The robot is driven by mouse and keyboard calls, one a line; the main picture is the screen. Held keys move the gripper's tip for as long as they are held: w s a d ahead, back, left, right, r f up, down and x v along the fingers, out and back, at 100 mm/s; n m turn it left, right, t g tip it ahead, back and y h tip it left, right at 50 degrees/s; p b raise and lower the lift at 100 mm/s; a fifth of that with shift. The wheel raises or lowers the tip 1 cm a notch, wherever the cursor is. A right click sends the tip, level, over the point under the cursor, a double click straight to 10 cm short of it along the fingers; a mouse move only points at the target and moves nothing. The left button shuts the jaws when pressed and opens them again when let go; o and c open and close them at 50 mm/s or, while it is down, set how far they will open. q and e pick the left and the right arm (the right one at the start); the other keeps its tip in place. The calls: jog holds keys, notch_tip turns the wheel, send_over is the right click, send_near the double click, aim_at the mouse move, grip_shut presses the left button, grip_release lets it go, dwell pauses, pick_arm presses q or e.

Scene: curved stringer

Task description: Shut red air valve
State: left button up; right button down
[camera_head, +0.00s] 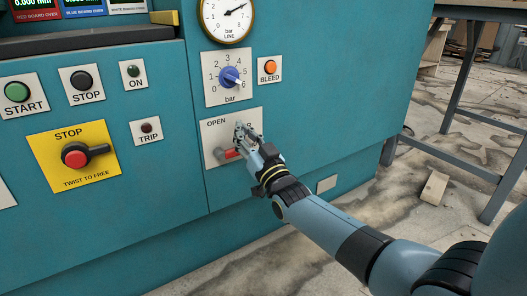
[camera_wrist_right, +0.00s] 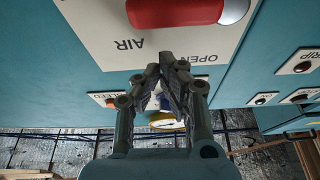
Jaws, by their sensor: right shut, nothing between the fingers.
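The red air valve handle (camera_head: 232,154) sits on a white plate (camera_head: 212,137) on the teal panel, below the word OPEN. It lies roughly level, its left end by a grey part, its right end hidden behind my right gripper (camera_head: 243,130). In the right wrist view the red handle (camera_wrist_right: 175,12) with a silver end is at the top edge, and AIR and OPEN read upside down on the plate (camera_wrist_right: 120,45). My right gripper (camera_wrist_right: 158,70) is shut and empty in front of the plate; whether it touches the handle cannot be told. My left gripper is out of view.
Above the plate are a blue pressure knob (camera_head: 230,77), an orange BLEED button (camera_head: 270,67) and a gauge (camera_head: 227,18). To the left are the yellow STOP plate (camera_head: 97,138), START (camera_head: 17,92) and TRIP (camera_head: 146,128). A metal table leg (camera_head: 505,175) stands at right.

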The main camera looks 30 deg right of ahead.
notch_tip(320, 180, up, 2)
jog(key=shift+p, duration=0.3)
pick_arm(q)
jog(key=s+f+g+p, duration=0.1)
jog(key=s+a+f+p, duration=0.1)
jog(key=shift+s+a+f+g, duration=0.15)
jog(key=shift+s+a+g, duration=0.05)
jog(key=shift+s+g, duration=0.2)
pick_arm(e)
jog(key=v, duration=1)
jog(key=shift+f, duration=0.45)
